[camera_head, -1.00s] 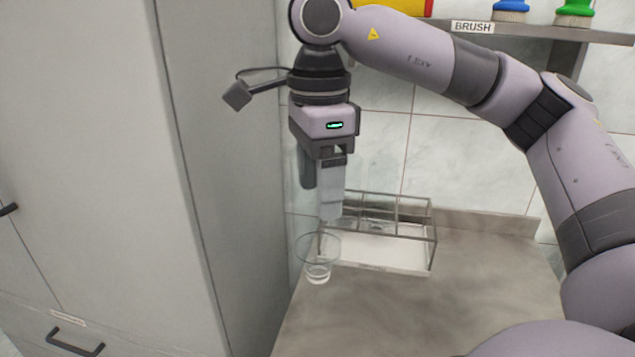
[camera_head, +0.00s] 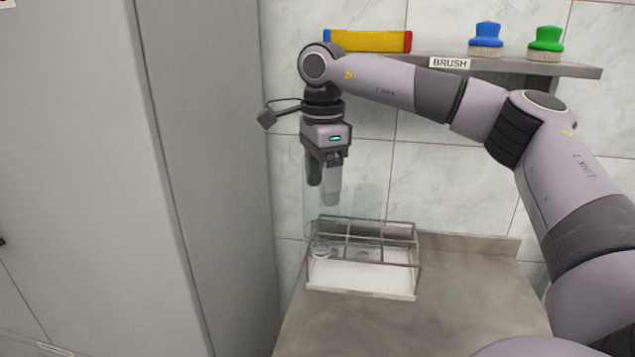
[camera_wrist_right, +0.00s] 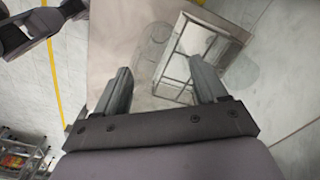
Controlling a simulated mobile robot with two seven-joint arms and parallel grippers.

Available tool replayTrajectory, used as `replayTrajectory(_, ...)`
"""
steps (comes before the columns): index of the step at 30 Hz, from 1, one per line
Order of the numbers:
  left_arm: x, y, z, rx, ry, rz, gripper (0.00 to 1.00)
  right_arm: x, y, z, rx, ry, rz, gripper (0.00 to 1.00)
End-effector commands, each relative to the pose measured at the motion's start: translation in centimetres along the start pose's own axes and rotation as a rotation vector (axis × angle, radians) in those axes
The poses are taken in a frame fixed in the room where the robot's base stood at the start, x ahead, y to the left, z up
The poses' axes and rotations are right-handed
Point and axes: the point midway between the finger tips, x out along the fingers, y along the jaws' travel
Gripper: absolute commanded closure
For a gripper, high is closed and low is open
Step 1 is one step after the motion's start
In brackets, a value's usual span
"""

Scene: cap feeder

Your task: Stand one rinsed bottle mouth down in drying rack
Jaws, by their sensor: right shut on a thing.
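My right gripper (camera_head: 322,191) points down above the left end of the drying rack (camera_head: 362,294). It is shut on a clear bottle (camera_head: 320,244), whose see-through outline is faint. The bottle is upright with its narrow mouth end down. In the head view that end overlaps the rack's left compartment; I cannot tell whether it touches the floor of the rack. In the wrist view the fingers (camera_wrist_right: 161,68) stand on either side of clear glass, with the rack (camera_wrist_right: 176,62) beyond. My left gripper is out of view.
A faint clear shape (camera_head: 367,203), perhaps another bottle, stands over the rack's middle. A grey cabinet (camera_head: 210,150) rises close on the left. The wall shelf (camera_head: 555,68) holds a blue brush (camera_head: 486,38), a green brush (camera_head: 546,42) and a yellow-red item (camera_head: 370,41). The counter's front is clear.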

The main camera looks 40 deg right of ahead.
Motion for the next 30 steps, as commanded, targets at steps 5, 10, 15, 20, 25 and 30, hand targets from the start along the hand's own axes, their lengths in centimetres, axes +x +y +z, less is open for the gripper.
replayTrajectory(5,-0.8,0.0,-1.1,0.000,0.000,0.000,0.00,-0.2,-2.4,-1.4,0.003,0.002,0.001,0.62)
replayTrajectory(10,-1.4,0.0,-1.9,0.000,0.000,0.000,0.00,-0.1,-4.5,-2.7,0.003,0.001,0.001,0.62)
replayTrajectory(15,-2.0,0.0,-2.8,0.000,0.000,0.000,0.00,0.0,-6.6,-4.0,0.002,0.001,0.001,0.62)
replayTrajectory(20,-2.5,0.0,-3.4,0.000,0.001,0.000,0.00,0.4,-8.1,-5.0,0.001,0.004,0.000,0.62)
replayTrajectory(25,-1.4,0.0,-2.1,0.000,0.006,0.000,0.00,4.2,-7.9,-4.9,-0.002,0.002,0.000,0.62)
replayTrajectory(30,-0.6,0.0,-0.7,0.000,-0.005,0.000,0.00,6.3,-7.9,-4.9,-0.002,0.001,0.001,0.62)
